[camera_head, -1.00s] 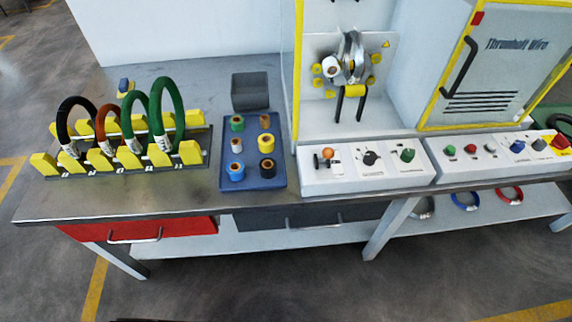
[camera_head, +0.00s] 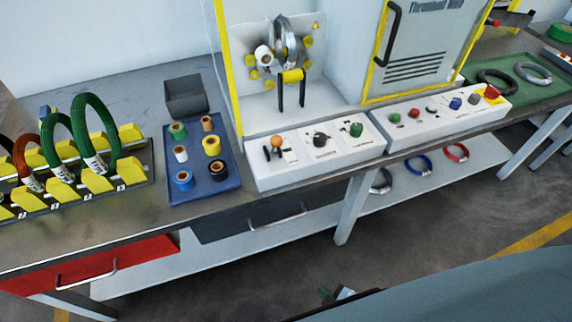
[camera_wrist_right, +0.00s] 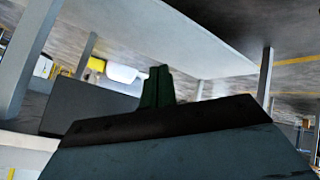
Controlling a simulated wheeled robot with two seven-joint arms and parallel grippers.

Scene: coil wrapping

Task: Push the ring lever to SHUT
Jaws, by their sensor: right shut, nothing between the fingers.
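The left control box (camera_head: 315,155) on the bench carries an orange-ball lever (camera_head: 277,143), a black knob (camera_head: 320,140) and a green knob (camera_head: 356,130). Its labels are too small to read, so I cannot tell for certain which control is the ring lever or its setting. Behind it stands the wrapping machine with a metal ring (camera_head: 285,42). My right gripper (camera_head: 325,294) shows at the bottom of the head view, low in front of the bench and well apart from the controls. In the right wrist view its green fingers (camera_wrist_right: 157,86) are together and empty. My left gripper is out of view.
A blue tray of tape rolls (camera_head: 228,186) and a yellow-block rack with coils (camera_head: 138,180) stand left of the box. A second control box (camera_head: 408,135) stands right.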

